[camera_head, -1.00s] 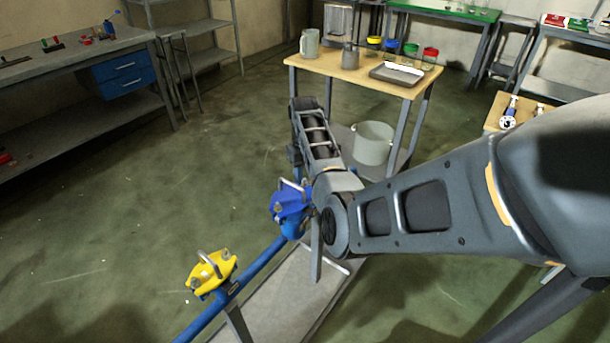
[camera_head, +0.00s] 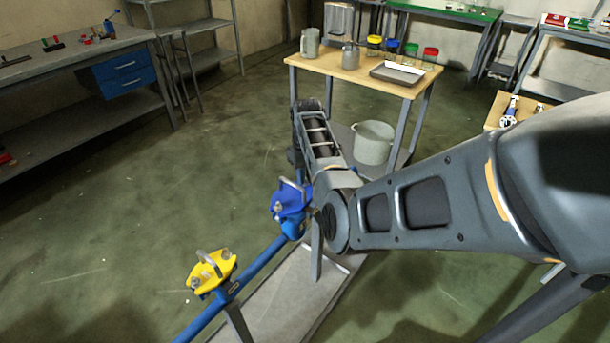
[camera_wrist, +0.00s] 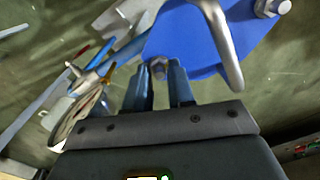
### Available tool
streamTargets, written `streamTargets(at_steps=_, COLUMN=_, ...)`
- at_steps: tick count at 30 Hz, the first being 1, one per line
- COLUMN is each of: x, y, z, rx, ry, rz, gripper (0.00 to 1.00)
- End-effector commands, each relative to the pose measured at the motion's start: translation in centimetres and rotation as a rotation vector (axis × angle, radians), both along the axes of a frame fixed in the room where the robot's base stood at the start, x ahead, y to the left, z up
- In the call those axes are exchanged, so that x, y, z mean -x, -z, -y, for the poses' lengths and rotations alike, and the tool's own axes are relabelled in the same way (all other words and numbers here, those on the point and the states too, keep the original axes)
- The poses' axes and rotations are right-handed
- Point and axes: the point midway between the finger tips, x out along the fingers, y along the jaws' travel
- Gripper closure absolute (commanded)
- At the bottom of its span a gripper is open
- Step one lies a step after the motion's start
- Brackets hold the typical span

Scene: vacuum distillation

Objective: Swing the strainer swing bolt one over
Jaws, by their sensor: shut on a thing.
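The blue strainer cover (camera_head: 291,200) sits on a blue pipe fitting, beside my arm in the head view. In the wrist view the blue cover (camera_wrist: 188,45) fills the top middle, with a bent metal handle (camera_wrist: 226,45) across it. My gripper (camera_wrist: 162,74) has its two blue fingers at the cover's near edge, closed on a swing bolt (camera_wrist: 158,68), whose metal nut end shows between the fingertips. A second bolt (camera_wrist: 268,8) is at the cover's far right corner. The rest of the held bolt is hidden by the fingers. My arm hides the gripper in the head view.
A yellow cover (camera_head: 212,272) with a handle stands further along the blue pipe (camera_head: 258,268), above a grey base plate (camera_head: 278,308). A wooden-topped table (camera_head: 350,72) with vessels stands behind, with a pale bucket (camera_head: 373,143) on its lower shelf. The floor to the left is clear.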

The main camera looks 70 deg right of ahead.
Motion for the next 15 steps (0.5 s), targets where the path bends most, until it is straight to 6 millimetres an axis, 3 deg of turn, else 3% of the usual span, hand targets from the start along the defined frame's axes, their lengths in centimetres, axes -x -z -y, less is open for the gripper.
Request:
streamTargets(at_steps=9, x=0.4, y=0.5, z=1.8, rx=-0.203, ry=0.004, rz=0.05, gripper=1.0)
streamTargets(at_steps=15, x=0.4, y=0.3, z=2.0, rx=-0.242, ry=-0.001, rz=0.06, gripper=1.0)
